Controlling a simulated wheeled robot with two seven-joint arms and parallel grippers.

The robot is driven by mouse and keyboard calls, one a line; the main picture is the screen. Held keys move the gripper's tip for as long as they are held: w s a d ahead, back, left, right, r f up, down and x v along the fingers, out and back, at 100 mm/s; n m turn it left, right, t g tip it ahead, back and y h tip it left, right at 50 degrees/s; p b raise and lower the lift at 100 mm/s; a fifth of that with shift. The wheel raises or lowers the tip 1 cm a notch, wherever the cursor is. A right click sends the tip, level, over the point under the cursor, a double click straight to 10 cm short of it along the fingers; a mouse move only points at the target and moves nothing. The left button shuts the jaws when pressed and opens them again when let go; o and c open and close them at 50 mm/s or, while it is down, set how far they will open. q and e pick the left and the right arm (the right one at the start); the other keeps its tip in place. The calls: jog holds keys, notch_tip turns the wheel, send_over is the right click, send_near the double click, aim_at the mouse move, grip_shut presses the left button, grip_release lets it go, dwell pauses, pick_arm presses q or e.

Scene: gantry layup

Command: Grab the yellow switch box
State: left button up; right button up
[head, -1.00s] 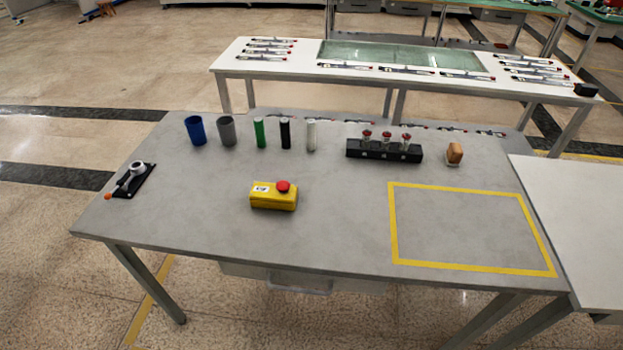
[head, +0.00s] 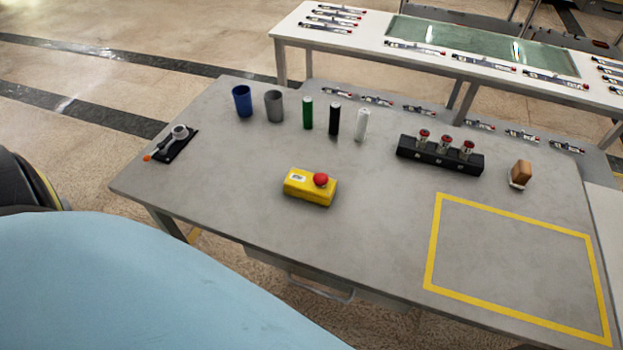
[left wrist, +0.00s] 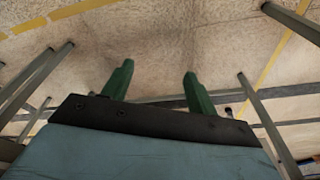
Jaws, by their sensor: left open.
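The yellow switch box (head: 309,189) with a red mushroom button on top lies on the grey table (head: 330,235), left of the yellow taped rectangle. In the head view my light blue left arm fills the lower left corner, and its gripper does not show there. In the left wrist view my left gripper (left wrist: 157,85) has two green fingers spread apart with nothing between them. That view shows floor and table legs beyond the fingers, not the switch box. My right gripper is in neither view.
Behind the box stand a blue cup (head: 242,101), a grey cup (head: 274,106) and green, black and white cylinders (head: 362,125). A black block (head: 440,154) holds red-topped pieces. A brown block (head: 520,174) is at right. The taped rectangle (head: 432,240) is empty.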

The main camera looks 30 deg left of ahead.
aim_at(320, 185)
pick_arm(q)
jog(key=w+d+r+t+h, duration=0.1)
jog(key=w+r, duration=0.2)
jog(key=r, duration=0.7)
jog(key=w+d+r+t, duration=0.1)
jog(key=w+d+r, duration=0.1)
jog(key=r, duration=0.9)
jog(key=w+d+r+n+t+h, duration=0.3)
jog(key=w+d+r+n+t, duration=0.3)
jog(key=r+n, duration=0.35)
jog(key=w+d+r+n+t+h, duration=0.35)
jog(key=w+r+n+t, duration=0.35)
jog(key=r, duration=0.3)
jog(key=w+a+f+n+y, duration=0.15)
jog(key=a+n+y, duration=0.4)
jog(key=n, duration=0.55)
jog(key=a+f+n+y, duration=0.35)
jog(key=n+y, duration=0.35)
jog(key=n, duration=0.3)
notch_tip(320, 185, down, 8)
jog(key=s+a+r+n+g+y, duration=0.1)
jog(key=s+a+n+g+y, duration=0.15)
jog(key=n+g, duration=0.4)
jog(key=shift+n+t, duration=0.3)
jog(key=shift+t, duration=0.05)
jog(key=x, duration=1.3)
jog(key=shift+s+f, duration=0.1)
jog(key=shift+f, duration=0.15)
